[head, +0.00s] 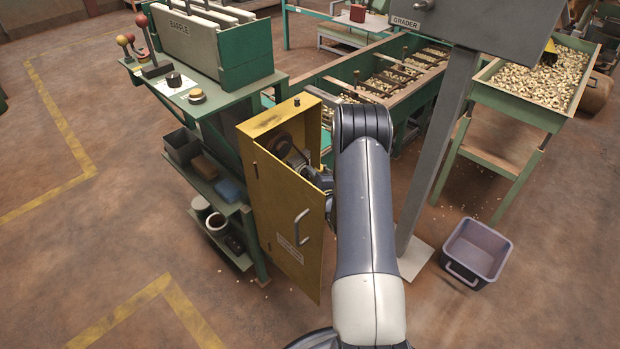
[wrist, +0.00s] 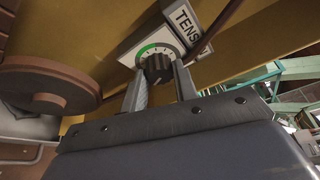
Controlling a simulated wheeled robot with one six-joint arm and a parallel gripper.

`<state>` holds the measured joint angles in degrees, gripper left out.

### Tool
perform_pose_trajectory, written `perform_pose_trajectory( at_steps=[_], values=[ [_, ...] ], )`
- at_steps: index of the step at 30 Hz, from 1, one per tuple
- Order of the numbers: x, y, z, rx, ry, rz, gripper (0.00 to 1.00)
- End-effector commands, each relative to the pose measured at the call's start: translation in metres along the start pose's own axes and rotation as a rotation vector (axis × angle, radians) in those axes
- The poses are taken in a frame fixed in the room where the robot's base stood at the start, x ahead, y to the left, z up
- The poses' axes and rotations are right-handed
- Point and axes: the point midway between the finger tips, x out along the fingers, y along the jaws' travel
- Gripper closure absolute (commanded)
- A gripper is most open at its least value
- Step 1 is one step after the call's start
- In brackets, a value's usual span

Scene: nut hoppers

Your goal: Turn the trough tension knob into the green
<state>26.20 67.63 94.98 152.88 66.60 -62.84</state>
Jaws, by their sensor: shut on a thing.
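The tension knob (wrist: 157,68) is a dark, ridged knob on a white dial plate in the wrist view, beside a sign reading "TENS", the rest cut off. A green arc (wrist: 149,49) runs along the upper left of the dial. My gripper (wrist: 160,78) has one finger on each side of the knob and is shut on it. The knob's pointer is too small to make out, so I cannot tell where it points. In the head view my arm reaches into an open yellow cabinet (head: 258,128), and the knob is hidden there.
The cabinet door (head: 290,220) hangs open towards me, left of my arm. A brown pulley wheel (wrist: 45,85) is left of the fingers. A cable passes right of the dial. The grader post (head: 436,150) stands right of my arm, with a grey bin (head: 476,250) on the floor.

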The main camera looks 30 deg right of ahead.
Motion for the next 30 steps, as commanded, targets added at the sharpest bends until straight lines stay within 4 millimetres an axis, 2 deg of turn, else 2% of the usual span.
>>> perform_pose_trajectory(
  at_steps=[15, 30],
  values=[
    [0.0, -0.0023, -0.001, 0.303, 0.001, 0.126, 0.95],
    [0.0001, -0.0017, -0.001, 0.384, 0.002, 0.161, 0.95]
  ],
)
